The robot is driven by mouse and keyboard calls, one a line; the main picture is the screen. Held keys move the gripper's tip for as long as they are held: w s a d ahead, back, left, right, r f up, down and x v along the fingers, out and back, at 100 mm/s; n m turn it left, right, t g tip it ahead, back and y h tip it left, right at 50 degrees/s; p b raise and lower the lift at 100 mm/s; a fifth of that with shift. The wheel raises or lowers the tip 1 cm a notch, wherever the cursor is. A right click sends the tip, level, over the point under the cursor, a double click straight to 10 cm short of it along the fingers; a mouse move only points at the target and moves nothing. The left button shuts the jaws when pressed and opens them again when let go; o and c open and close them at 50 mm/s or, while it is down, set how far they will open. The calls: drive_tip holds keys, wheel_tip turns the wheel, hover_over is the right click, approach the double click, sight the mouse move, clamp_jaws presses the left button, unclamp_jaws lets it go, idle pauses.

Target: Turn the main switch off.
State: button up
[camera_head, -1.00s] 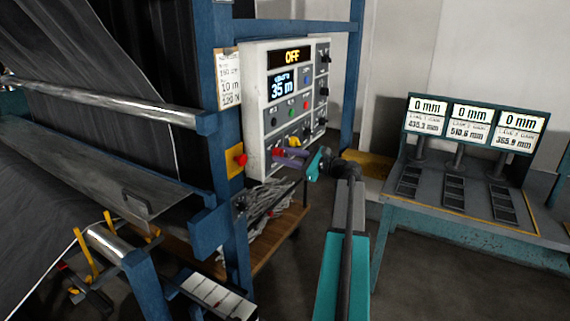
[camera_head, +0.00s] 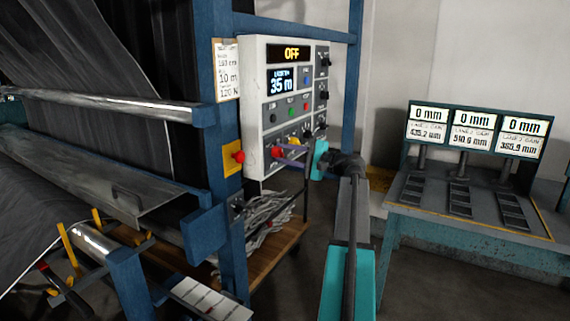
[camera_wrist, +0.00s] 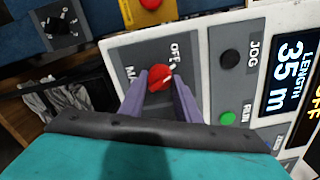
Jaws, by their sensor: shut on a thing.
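The main switch is a red knob (camera_wrist: 158,78) on the white control panel (camera_head: 253,110), low on its left side. In the wrist view it sits beside the printed words "MAIN" and "OFF", and its white mark points toward the upper right, near "OFF". My gripper (camera_wrist: 158,90) is shut on the knob, one purple finger on each side. In the head view the gripper (camera_head: 289,151) reaches the panel from the right. The panel's top display (camera_head: 291,53) reads "OFF".
A green RUN button (camera_wrist: 227,118) and a black JOG button (camera_wrist: 230,57) are close to the fingers. A red button on a yellow plate (camera_head: 231,165) is left of the panel. Blue frame posts flank it. A gauge table (camera_head: 410,215) stands at right.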

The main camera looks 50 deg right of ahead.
drive_tip(key=shift+n+b, duration=2)
drive_tip(key=o, duration=1.1)
drive_tip(key=b+v, duration=0.1)
drive_tip(key=v, duration=1.2)
drive_tip(key=shift+s+d, duration=0.1)
drive_tip(key=shift+s, duration=0.3)
